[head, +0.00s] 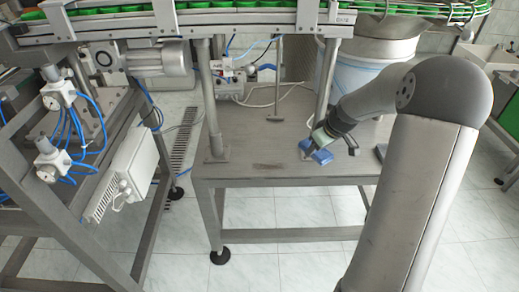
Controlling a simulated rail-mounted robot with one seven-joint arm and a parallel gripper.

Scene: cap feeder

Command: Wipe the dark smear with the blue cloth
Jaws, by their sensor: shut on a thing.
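The blue cloth (317,153) is folded small and sits low at the table top, right of centre in the head view. My gripper (322,141) is shut on the blue cloth from above. The cloth is at or just over the surface; I cannot tell whether it touches. The dark smear (267,167) is a faint brownish streak on the grey metal table (240,150), a short way left of the cloth and near the front edge. The fingertips are partly hidden by the cloth and by my wrist.
A table leg post (210,110) stands left of the smear, and another post (326,80) stands behind the gripper. A white-and-blue drum (360,80) is at the back right. A conveyor (200,20) crosses above. The table top between cloth and smear is clear.

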